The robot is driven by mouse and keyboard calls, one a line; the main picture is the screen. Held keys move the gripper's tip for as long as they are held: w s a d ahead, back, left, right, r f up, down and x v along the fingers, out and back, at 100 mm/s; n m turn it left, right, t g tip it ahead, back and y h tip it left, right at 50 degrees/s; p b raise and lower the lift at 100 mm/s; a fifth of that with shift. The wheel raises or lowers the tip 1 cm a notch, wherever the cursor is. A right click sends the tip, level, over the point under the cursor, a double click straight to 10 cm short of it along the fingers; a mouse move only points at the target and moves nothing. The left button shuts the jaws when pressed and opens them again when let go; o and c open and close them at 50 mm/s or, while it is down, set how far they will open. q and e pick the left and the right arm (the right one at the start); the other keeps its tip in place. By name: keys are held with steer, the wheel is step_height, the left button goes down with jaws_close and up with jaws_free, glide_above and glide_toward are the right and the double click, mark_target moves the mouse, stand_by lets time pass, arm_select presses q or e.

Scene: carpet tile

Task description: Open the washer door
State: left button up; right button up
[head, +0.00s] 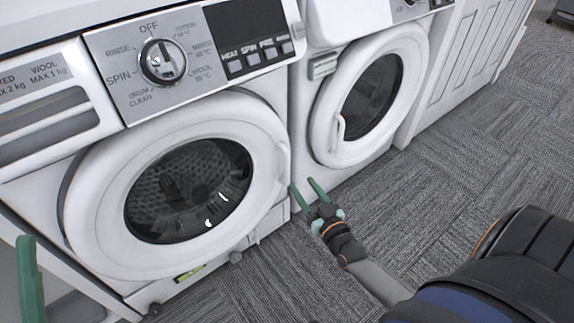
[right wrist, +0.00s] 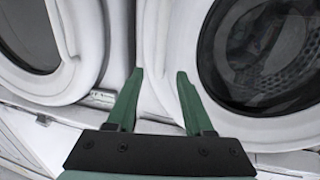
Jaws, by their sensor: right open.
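The washer (head: 205,75) stands at the left in the head view, with a dial marked SPIN and RINSE. Its round white door (head: 95,205) is shut, with a dark window (head: 190,190) onto a metal drum. A pale handle (head: 284,160) sits at the door's right rim. My right gripper (head: 303,185) is open and empty, just right of and below that handle, apart from it as far as I can tell. In the right wrist view its two green fingers (right wrist: 157,75) are spread between two round doors. One green finger of my left gripper (head: 30,280) shows at the left edge.
A second front-loading machine (head: 325,165) stands right of the washer, its round door (head: 417,62) shut. White panelled cabinets (head: 455,65) stand beyond it. Grey carpet tile (head: 455,150) lies open in front and to the right.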

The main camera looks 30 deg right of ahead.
mark_target(289, 165)
steer(key=w+b, duration=0.1)
steer(key=w, duration=0.2)
steer(key=w+b, duration=0.1)
steer(key=w, duration=0.2)
steer(key=w+d+b, duration=0.1)
steer(key=w, duration=0.2)
steer(key=shift+w+f, duration=0.1)
arm_select(q)
steer(key=shift+w+d+f+n, duration=0.1)
steer(key=shift+f+n, duration=0.15)
steer(key=shift+f, duration=0.7)
steer(key=shift+d+f+n, duration=0.1)
steer(key=shift+f+n, duration=0.15)
steer(key=shift+f, duration=0.7)
arm_select(e)
steer(key=shift+w+d, duration=0.1)
steer(key=shift+w, duration=0.5)
steer(key=shift+c, duration=0.3)
steer(key=c, duration=0.7)
jaws_close()
arm_select(q)
steer(key=shift+a, duration=0.1)
